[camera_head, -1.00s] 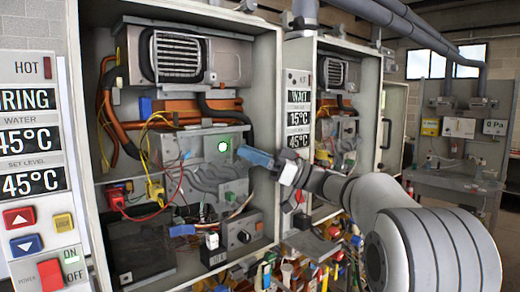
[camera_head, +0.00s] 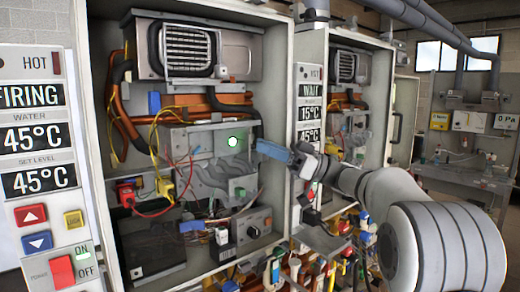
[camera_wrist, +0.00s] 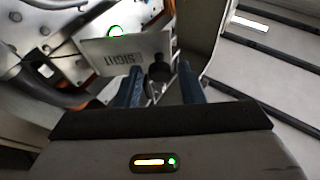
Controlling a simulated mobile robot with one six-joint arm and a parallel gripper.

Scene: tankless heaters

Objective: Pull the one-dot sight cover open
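A light plate lettered SIGHT (camera_wrist: 125,52), the sight cover, shows in the wrist view, with a green glow (camera_wrist: 116,31) at its upper edge. I cannot make out a dot on it. A small dark knob (camera_wrist: 159,71) shows at its right end. My gripper (camera_wrist: 160,76) has its two blue fingers apart, one on each side of the knob, with gaps visible. In the head view my gripper (camera_head: 266,148) is at the right side of the open left heater, just right of a round green light (camera_head: 233,141). The cover is not clear there.
The left heater's side wall (camera_head: 279,110) stands close to my gripper. Wires, hoses and boxes fill the cabinet. A second open heater (camera_head: 346,110) stands to the right. A control panel (camera_head: 40,150) reading FIRING is at far left. Valves and pipes hang below.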

